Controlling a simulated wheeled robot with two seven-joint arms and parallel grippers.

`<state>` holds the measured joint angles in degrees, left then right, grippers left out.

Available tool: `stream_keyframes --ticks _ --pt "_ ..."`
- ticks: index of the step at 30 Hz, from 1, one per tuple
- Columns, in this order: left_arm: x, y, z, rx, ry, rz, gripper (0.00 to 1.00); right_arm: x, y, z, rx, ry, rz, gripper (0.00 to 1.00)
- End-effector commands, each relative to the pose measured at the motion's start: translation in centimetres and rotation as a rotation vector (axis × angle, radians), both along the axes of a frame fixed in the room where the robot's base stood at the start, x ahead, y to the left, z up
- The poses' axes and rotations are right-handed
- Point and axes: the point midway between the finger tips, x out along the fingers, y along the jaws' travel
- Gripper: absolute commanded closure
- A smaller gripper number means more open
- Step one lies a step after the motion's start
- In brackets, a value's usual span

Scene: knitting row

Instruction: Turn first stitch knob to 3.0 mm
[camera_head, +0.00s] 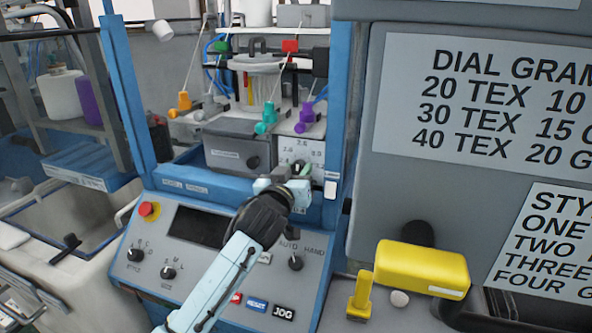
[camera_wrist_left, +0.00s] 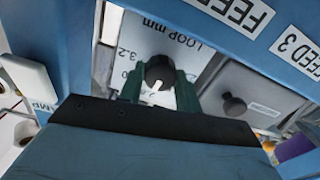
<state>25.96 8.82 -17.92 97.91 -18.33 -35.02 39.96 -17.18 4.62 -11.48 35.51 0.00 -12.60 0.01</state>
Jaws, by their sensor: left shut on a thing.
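The stitch knob (camera_wrist_left: 160,72) is round and black with a white pointer line. It sits on a pale dial plate (camera_wrist_left: 150,38) marked "LOOP mm", with 3.2 readable at its left in the left wrist view. The pointer aims down and slightly left there; its reading cannot be made out. My left gripper (camera_wrist_left: 158,90) has its green fingers on either side of the knob and is shut on it. In the head view the left gripper (camera_head: 299,172) reaches the dial plate (camera_head: 303,150) and largely hides the knob. My right gripper is not in view.
A second black knob (camera_wrist_left: 234,105) is on the neighbouring grey box. Below the dial is a control panel (camera_head: 190,262) with a red emergency button (camera_head: 149,210), switches and a dark display. Blue frame posts flank the dial. A yellow handle (camera_head: 421,268) is at the lower right.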

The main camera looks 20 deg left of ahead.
Motion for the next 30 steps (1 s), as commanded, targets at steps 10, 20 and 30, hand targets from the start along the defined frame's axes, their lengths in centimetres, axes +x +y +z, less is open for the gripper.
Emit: stream_keyframes --ticks 10,20,30 --pt "0.0 -0.1 0.2 0.253 -0.006 0.001 0.89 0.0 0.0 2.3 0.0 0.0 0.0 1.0" --pt "0.0 -0.1 0.1 0.492 -0.015 0.0 0.89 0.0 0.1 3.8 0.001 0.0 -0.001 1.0" --pt "0.0 -0.1 0.0 0.617 -0.02 0.0 0.89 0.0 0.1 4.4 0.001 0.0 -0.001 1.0"
